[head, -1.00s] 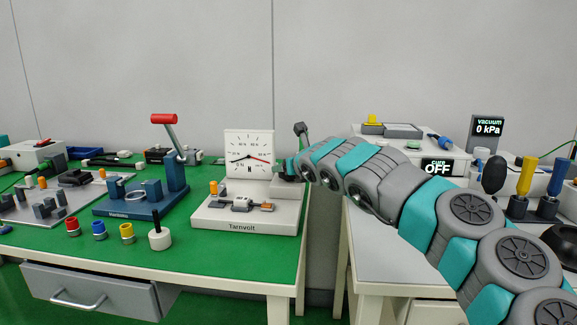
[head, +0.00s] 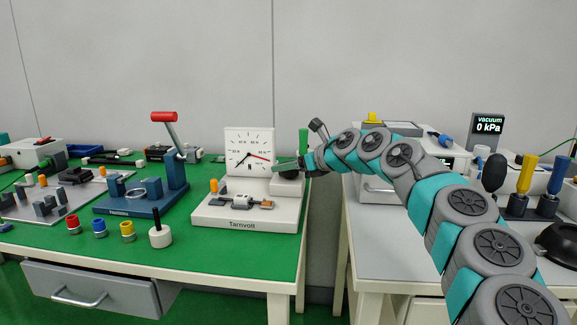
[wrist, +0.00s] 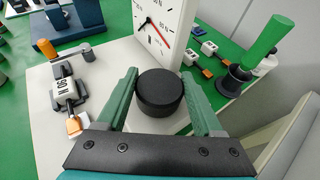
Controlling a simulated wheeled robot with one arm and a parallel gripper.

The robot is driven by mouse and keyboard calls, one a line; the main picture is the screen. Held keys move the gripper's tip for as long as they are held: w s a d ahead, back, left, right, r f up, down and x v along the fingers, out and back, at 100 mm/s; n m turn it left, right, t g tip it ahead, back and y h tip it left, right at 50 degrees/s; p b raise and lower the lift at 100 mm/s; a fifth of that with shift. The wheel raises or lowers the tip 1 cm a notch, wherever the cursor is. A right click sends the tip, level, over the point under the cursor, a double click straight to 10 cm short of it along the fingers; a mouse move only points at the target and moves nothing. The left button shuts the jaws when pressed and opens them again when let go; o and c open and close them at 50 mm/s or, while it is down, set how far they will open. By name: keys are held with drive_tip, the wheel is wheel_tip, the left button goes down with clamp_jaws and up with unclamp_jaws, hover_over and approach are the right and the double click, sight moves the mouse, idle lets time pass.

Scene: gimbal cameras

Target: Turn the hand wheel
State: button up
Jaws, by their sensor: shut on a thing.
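The hand wheel is a black round knob (wrist: 160,92) on the white Tarnvolt stand (head: 243,215). In the wrist view it sits between the two green fingers of my gripper (wrist: 162,100), which is shut on its sides. In the head view my gripper (head: 290,165) reaches the stand from the right and partly hides the wheel. The white dial (head: 248,140) stands beside the wheel, with one black and one red hand. In the head view the black hand points down-left and the red hand points right. A small clamped specimen (wrist: 66,90) lies on the stand.
A green-handled tool (wrist: 264,45) stands upright close by the stand. A blue press (head: 175,190) with a red-tipped lever is to the left. A grey-white bench (head: 385,240) is at right.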

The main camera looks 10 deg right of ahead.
drive_tip(key=shift+f+n+g+y, duration=0.25)
drive_tip(key=shift+n+g+y, duration=0.65)
drive_tip(key=shift+n, duration=0.2)
idle(0.6)
drive_tip(key=o, duration=1.4)
drive_tip(key=shift+r, duration=0.1)
drive_tip(key=shift+s+r, duration=0.15)
drive_tip(key=shift+b+v, duration=0.4)
drive_tip(key=shift+v, duration=3.35)
drive_tip(key=shift+d, duration=0.1)
